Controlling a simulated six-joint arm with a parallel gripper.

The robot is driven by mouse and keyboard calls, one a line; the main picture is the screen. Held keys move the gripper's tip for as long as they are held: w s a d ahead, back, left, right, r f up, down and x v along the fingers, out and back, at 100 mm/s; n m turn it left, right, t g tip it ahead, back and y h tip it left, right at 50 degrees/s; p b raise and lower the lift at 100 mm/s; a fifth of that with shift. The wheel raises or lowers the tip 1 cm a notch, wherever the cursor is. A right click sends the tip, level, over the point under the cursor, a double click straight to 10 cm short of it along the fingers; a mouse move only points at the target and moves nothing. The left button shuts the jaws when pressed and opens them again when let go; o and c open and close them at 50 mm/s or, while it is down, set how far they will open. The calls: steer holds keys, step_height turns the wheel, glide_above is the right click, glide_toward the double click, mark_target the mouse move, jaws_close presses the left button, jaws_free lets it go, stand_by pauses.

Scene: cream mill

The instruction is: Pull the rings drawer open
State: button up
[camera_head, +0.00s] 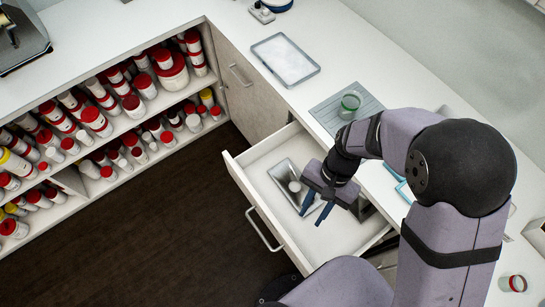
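A white drawer (247,187) under the right-hand counter stands pulled out over the dark floor. No label on it can be read. Its bar handle (264,229) is on the front panel, and nothing grips it. Inside lies a metal tray (281,174) with a small round pale item (294,186) on it. A darker item (362,207) shows at the drawer's right side, partly hidden by my arm. My gripper (315,209) points down over the drawer's interior, behind the handle. Its two blue fingers are apart with nothing visible between them.
A closed cabinet door (250,95) with a bar handle stands left of the drawer. Shelves of red-lidded tubs (95,120) line the left. The floor before the drawer is clear.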

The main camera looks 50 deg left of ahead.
steer(key=s+a+f+n+t+h+b, duration=0.15)
steer(key=s+f+n+b, duration=0.4)
steer(key=s, duration=0.85)
steer(key=m+t+y+b, duration=0.1)
steer(key=m+t+y, duration=0.3)
steer(key=m, duration=2.3)
glide_toward(257, 230)
steer(key=shift+s+a+t+h, duration=0.3)
steer(key=shift+a+t+h, duration=0.05)
steer(key=shift+t+h, duration=0.1)
steer(key=shift+f, duration=0.15)
steer(key=shift+w+f+p, duration=0.15)
steer(key=shift+w+f, duration=0.1)
steer(key=shift+f, duration=0.9)
steer(key=shift+w+f+p, duration=0.15)
steer(key=shift+w+f, duration=0.1)
steer(key=shift+f, duration=0.9)
steer(key=shift+w+f+p, duration=0.15)
steer(key=shift+w+f, duration=0.05)
steer(key=shift+f, duration=0.95)
